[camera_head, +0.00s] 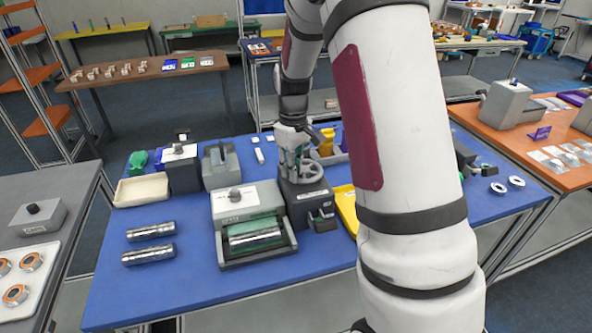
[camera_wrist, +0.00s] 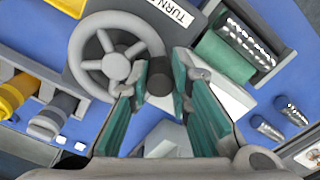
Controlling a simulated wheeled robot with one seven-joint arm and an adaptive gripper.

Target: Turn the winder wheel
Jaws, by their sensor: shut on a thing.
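The winder wheel (camera_wrist: 90,67) is a grey spoked handwheel with a dark crank knob (camera_wrist: 159,76) at its rim. It is mounted on a dark grey winder box (camera_wrist: 193,13) with a white label, partly cut off. In the head view the wheel (camera_head: 310,168) shows partly behind my gripper on top of the box (camera_head: 300,205). My gripper (camera_wrist: 163,82) has teal finger pads and is shut on the crank knob, one pad on each side of it. In the head view my gripper (camera_head: 291,157) comes down onto the box from above.
A machine with a green bed and a shiny roll (camera_head: 254,238) stands directly left of the box. Two metal cylinders (camera_head: 150,253) lie on the blue table (camera_head: 200,285). A yellow tray (camera_head: 345,208) is right of the box. My arm hides much of the right side.

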